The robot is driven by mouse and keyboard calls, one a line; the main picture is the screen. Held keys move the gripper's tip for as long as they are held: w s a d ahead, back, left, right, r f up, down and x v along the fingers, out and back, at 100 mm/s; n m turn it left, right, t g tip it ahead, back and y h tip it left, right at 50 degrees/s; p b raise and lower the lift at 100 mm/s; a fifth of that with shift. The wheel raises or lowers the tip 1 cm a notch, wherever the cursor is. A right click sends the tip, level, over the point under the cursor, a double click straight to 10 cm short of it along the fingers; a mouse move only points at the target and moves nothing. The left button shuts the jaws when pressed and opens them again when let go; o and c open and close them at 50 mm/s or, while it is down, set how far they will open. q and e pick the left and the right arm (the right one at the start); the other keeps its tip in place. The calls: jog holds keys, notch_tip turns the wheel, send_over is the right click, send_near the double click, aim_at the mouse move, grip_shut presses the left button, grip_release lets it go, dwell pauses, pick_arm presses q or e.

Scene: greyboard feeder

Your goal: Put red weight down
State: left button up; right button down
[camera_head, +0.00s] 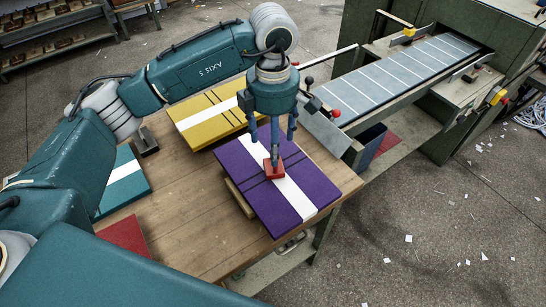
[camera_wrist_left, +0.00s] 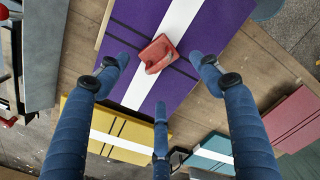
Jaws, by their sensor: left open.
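The red weight (camera_head: 273,173), a small red block with a handle on top, rests on the white stripe of the purple board stack (camera_head: 250,178). My left gripper (camera_head: 274,140) is above it with its blue fingers pointing down. In the left wrist view the three fingers are spread open, and the red weight (camera_wrist_left: 158,54) lies on the purple board, apart from the fingertips. My right gripper does not show in either view.
The boards lie on a wooden table (camera_head: 185,210). A yellow board (camera_head: 205,125) is behind, a teal board (camera_head: 122,185) and a red board (camera_head: 124,236) are to the left. A dark weight (camera_head: 147,143) stands near the teal board. A feeder conveyor (camera_head: 395,78) runs back right.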

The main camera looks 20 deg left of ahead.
pick_arm(q)
jog(key=shift+r, duration=1.95)
jog(key=shift+r, duration=0.1)
